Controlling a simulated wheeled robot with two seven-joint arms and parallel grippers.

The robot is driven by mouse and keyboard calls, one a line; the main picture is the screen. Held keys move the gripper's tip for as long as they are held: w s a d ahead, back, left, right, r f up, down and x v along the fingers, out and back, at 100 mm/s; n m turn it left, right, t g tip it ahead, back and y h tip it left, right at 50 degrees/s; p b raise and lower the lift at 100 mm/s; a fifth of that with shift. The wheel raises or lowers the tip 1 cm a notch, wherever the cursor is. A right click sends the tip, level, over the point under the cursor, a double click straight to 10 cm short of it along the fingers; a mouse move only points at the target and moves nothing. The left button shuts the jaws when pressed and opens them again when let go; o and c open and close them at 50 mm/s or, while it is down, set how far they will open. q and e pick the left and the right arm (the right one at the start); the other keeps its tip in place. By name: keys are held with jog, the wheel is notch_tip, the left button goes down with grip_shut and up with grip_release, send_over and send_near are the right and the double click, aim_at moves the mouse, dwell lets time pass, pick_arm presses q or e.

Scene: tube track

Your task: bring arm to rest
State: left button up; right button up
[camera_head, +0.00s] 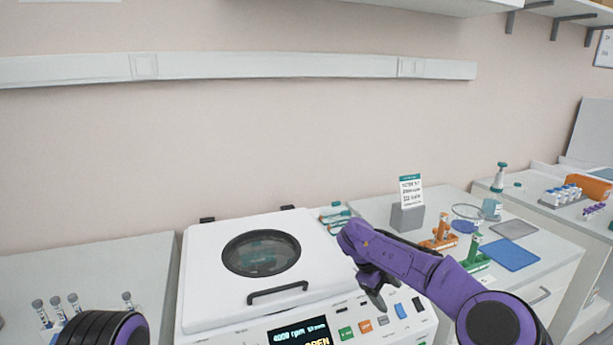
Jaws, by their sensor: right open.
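My right arm is purple and reaches in from the lower right. Its gripper (376,292) hangs in front of the right side of the white centrifuge (330,308), above its button panel. The jaws are open and I see nothing between them; the fingers are small and dark here. Of my left arm only a dark, rounded purple link (103,328) shows at the bottom left edge; its gripper is out of view.
The centrifuge lid has a round window (262,252) and dark handle (278,292); its display (300,335) reads OPEN. Several capped tubes (56,305) stand at left.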

jog(key=s+d+f+n+t+h, duration=0.15)
jog(key=s+f+n+t, duration=0.25)
jog(key=s+f+n, duration=0.55)
jog(key=s+d+f+n+t+h, duration=0.1)
jog(key=s+d+f+n+t, duration=0.4)
jog(key=f, duration=0.7)
jog(key=s+d+f+n+g+y, duration=0.2)
jog(key=s+n+g, duration=0.1)
jog(key=s, duration=1.2)
jog(key=s+d+f+n+g+y, duration=0.1)
jog(key=s+f+n+g+y, duration=0.15)
jog(key=s, duration=1.25)
jog(key=shift+g, duration=0.35)
jog(key=f+b, duration=0.2)
jog(key=s+f+b, duration=0.1)
jog(key=f+b, duration=0.2)
